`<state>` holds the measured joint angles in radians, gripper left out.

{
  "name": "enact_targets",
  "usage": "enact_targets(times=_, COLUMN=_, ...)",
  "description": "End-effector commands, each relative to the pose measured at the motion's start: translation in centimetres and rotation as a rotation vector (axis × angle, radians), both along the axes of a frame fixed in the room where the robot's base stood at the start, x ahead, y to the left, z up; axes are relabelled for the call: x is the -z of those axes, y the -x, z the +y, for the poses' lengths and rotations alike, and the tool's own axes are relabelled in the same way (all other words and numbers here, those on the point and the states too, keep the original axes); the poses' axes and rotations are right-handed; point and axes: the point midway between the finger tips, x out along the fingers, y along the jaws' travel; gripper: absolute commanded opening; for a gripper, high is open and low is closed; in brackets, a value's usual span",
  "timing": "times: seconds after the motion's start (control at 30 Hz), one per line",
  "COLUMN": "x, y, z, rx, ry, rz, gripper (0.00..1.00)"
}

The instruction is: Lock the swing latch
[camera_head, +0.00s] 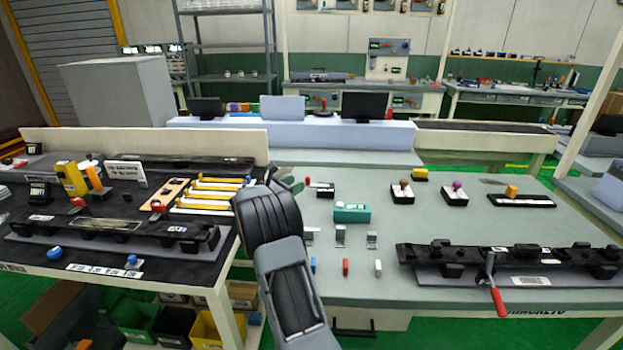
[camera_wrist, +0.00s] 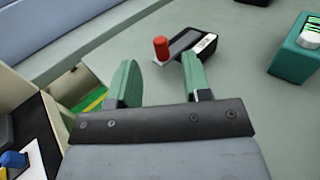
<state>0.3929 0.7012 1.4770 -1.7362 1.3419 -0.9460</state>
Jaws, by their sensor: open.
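A small black block with a white label and an upright red knob, which looks like the swing latch (camera_head: 322,189), sits on the grey table just right of my gripper (camera_head: 291,184). In the wrist view the latch (camera_wrist: 194,44) lies beyond the fingertips. Its red knob (camera_wrist: 161,48) shows between the two green fingers in the picture, with a pale plate at its foot. My gripper (camera_wrist: 159,64) is open and empty, with clear space between the fingers. I cannot tell how far the knob is from the fingertips. The right finger overlaps the near end of the black block.
A teal box (camera_head: 352,213) stands right of the latch. A black trim bar with a red-handled lever (camera_head: 495,285) lies at the front right. Small blocks with coloured knobs (camera_head: 402,192) stand farther back. A dark workbench (camera_head: 110,265) is at the left, across a gap.

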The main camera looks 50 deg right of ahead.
Motion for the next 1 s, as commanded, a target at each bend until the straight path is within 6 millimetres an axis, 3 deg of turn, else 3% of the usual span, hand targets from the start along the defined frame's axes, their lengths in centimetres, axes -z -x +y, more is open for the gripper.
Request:
enact_targets(times=0.2, x=0.0, y=0.5, z=-3.9, rx=0.002, ry=-0.001, rz=-0.002, gripper=0.44)
enact_targets(times=0.43, x=0.0, y=0.8, z=-6.8, rx=0.001, ry=-0.001, rz=-0.002, gripper=0.44)
enact_targets(times=0.93, x=0.0, y=0.9, z=-8.0, rx=0.0, ry=-0.002, rz=-0.002, gripper=0.44)
enact_targets(times=1.0, x=0.0, y=0.9, z=-8.0, rx=0.0, ry=-0.002, rz=-0.002, gripper=0.4)
